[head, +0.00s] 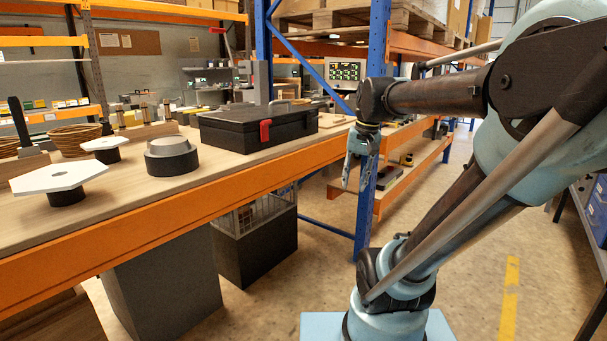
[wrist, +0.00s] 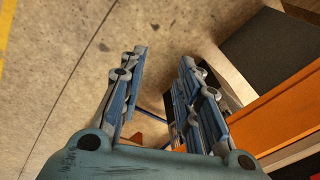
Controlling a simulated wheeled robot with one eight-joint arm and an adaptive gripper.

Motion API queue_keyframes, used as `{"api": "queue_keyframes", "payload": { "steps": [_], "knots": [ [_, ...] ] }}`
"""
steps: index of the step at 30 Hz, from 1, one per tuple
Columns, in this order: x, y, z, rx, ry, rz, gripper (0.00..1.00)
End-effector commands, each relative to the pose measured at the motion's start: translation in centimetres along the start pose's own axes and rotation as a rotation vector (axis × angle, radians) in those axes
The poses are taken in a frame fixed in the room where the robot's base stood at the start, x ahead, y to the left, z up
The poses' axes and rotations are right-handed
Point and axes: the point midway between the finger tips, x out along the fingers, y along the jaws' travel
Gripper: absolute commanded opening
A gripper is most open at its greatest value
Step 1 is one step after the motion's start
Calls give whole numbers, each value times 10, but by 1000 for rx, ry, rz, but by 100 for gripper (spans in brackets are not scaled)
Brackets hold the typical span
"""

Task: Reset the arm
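My gripper (head: 356,172) hangs at the end of my folded arm in the head view, pointing down. It is in the aisle, right of the orange-edged workbench (head: 200,215) and apart from it. In the wrist view my gripper (wrist: 162,70) has its two blue fingers spread with a clear gap between them. Nothing is held; the concrete floor (wrist: 70,60) shows beyond and between the fingers.
On the workbench stand a black toolbox (head: 260,127) with a red latch, a grey round part (head: 172,157) and a white hexagonal plate (head: 60,177). A blue rack post (head: 371,120) rises behind my gripper. Open floor (head: 480,250) lies to the right.

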Motion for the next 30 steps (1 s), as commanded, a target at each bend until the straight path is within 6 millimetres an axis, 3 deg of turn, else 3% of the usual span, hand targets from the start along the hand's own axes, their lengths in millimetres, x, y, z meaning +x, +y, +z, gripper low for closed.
{"api": "queue_keyframes", "payload": {
  "steps": [3,9,15,20,30],
  "knots": [
    [33,20,34,-45,17,25,31],
    [88,51,85,-125,43,69,31],
    [128,74,117,-180,57,102,31],
    [140,80,126,-197,61,112,31],
    [140,80,127,-198,61,113,31]
  ]
}}
